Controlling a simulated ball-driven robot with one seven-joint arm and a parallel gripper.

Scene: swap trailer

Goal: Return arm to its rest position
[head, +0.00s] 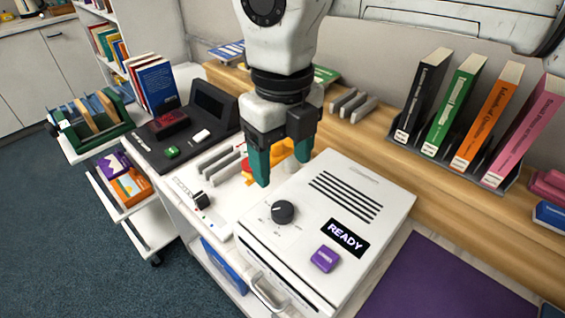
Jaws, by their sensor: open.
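My gripper (283,172) hangs from my white arm near the middle of the head view, pointing down. Its two teal fingers are apart, with nothing seen between them. It is over the back left part of a white machine (385,205), which has a black dial (283,212), a purple button (325,259) and a READY label (345,238). Whether the fingertips touch anything below cannot be told. An orange and yellow object (300,150) is partly hidden behind the fingers.
Upright books stand in a rack (490,172) on the wooden counter (400,175). A black console (185,130) and grey dividers (218,160) are left of my gripper. A green-ended cart (95,145) stands further left. A purple mat (445,285) lies front right. Blue floor (60,230) is clear at left.

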